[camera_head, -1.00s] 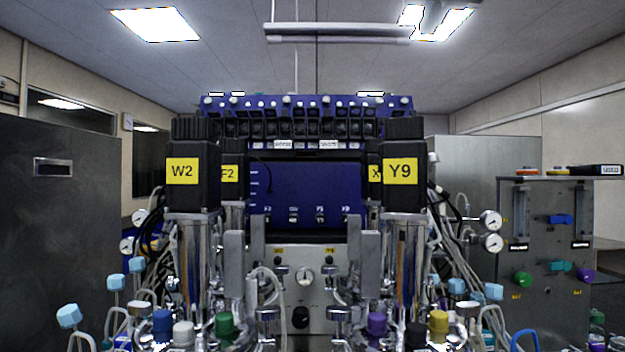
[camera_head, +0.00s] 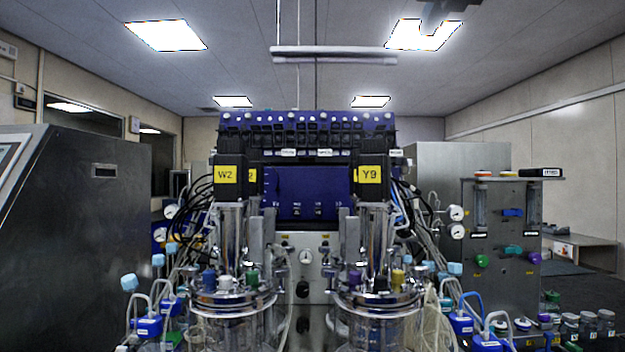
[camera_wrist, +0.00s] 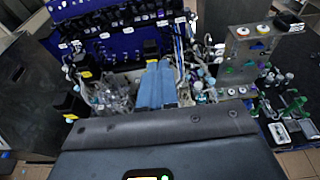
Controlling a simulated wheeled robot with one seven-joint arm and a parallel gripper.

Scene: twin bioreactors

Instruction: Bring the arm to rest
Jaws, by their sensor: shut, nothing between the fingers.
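My gripper (camera_wrist: 160,63) shows in the wrist view as two blue fingers side by side, closed together with nothing between them. Its dark grey body fills the bottom of that view. The fingers overlap the bioreactor station in the picture, and I see no contact. In the head view the twin bioreactors stand ahead: the left one has a W2 head (camera_head: 227,175) and the right one a Y9 head (camera_head: 370,175). A dark shape cuts across the top edge at the right ceiling light; I cannot tell what it is.
A dark steel cabinet (camera_head: 85,225) stands close on the left. A grey panel with gauges and coloured knobs (camera_head: 500,225) stands on the right. Several small jars (camera_head: 588,325) sit at the lower right. Tubes and blue-capped fittings surround the vessels. Open floor shows at the far right.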

